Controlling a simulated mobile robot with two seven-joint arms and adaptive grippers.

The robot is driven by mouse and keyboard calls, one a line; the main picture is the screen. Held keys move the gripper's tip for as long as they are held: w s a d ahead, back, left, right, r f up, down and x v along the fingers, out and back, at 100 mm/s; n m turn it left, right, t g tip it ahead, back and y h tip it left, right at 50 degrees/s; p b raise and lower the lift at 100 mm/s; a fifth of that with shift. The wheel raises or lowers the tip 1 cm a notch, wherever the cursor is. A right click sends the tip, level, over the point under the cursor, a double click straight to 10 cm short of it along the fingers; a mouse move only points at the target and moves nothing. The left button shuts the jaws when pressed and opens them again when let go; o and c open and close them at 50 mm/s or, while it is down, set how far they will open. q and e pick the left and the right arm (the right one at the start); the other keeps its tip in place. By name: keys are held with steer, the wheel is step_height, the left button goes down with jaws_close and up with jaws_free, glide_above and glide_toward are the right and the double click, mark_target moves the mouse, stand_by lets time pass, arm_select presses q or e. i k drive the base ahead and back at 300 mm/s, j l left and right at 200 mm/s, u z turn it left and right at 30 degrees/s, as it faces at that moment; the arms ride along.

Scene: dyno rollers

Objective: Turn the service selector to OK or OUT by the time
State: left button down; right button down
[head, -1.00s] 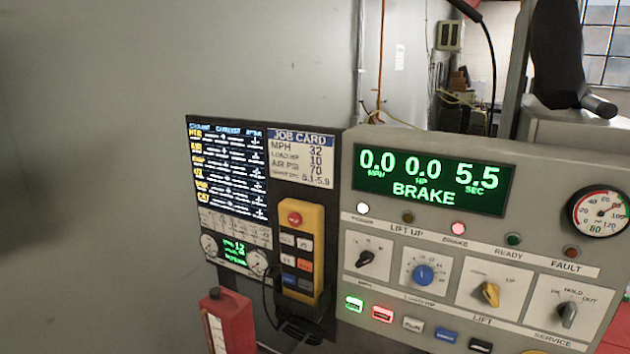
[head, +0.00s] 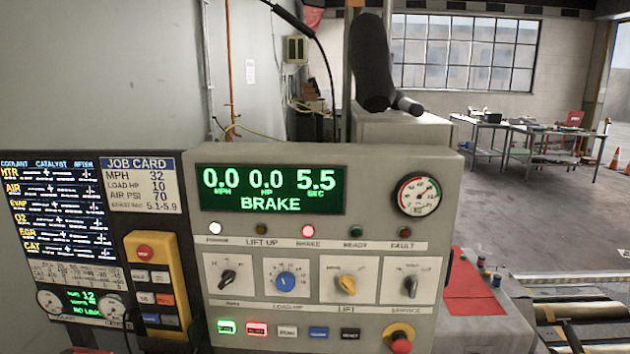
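The service selector (head: 410,285) is a dark grey knob on a white plate at the right end of the console's knob row. It stands roughly upright, seemingly toward the middle mark; its small labels are hard to read now. The console display (head: 270,190) reads 0.0 MPH, 0.0 HP, 5.5 SEC and BRAKE. The job card (head: 140,184) lists MPH 32, load HP 10, air PSI 70 and a time range of 5.1-5.9. Neither of my grippers is in view.
The console also has a black knob (head: 227,280), a blue knob (head: 286,281), a yellow knob (head: 347,285) and a row of buttons. A red mushroom button (head: 401,343) is below the selector. A yellow pendant (head: 133,250) hangs left. Floor rollers (head: 580,310) lie right.

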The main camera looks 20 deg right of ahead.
mark_target(411, 282)
steer(key=z, duration=1.35)
